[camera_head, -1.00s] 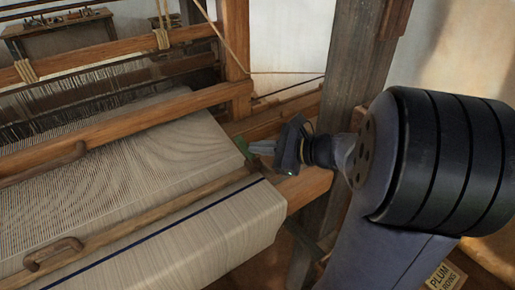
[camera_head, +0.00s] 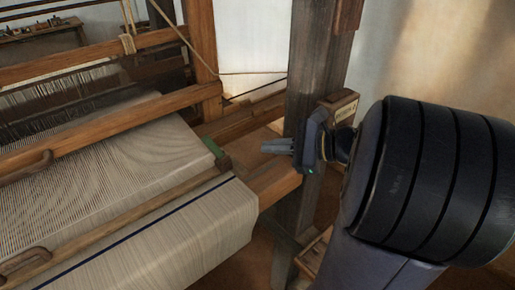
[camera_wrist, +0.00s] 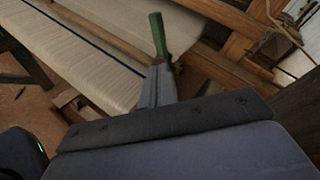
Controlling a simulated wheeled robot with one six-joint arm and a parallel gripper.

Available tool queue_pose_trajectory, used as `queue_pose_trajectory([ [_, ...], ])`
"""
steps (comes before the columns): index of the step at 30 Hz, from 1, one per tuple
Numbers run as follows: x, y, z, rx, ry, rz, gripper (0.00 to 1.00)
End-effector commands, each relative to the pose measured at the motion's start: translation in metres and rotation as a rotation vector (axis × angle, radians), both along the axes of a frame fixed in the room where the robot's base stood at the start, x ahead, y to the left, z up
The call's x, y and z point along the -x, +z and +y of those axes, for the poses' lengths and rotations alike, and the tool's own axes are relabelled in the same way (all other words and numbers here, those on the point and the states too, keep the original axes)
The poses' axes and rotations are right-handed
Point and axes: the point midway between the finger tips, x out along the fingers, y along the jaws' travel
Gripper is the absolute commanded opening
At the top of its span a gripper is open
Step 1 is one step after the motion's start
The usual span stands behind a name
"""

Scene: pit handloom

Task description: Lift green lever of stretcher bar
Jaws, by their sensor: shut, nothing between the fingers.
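The stretcher bar (camera_head: 135,222) is a wooden strip lying across the pale cloth (camera_head: 150,150). Its green lever (camera_head: 215,150) is at the bar's right end, by the cloth's edge, and looks tilted up from the bar. The lever also shows in the wrist view (camera_wrist: 158,35), just beyond my fingertips. My gripper (camera_head: 264,147) is shut and empty, right of the lever with a clear gap in the head view. Its fingers (camera_wrist: 160,72) overlap the lever's lower end in the wrist view, hiding where it joins the bar.
The loom's front wooden beam (camera_head: 275,184) ends below my gripper. A dark upright post (camera_head: 312,80) stands just behind it, with a small labelled wooden box (camera_head: 342,105) beside it. A curved wooden handle (camera_head: 27,258) is at the lower left.

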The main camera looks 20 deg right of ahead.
Motion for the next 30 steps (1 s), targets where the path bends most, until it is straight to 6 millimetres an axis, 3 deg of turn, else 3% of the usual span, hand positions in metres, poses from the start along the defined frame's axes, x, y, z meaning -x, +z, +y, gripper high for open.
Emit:
queue_pose_trajectory([
  [6, 0.011, 0.004, -0.014, 0.000, -0.001, -0.001, 0.00],
  [19, 0.013, 0.005, -0.015, 0.000, 0.000, 0.000, 0.00],
  [30, -0.010, -0.002, 0.013, -0.003, 0.005, 0.001, 0.00],
])
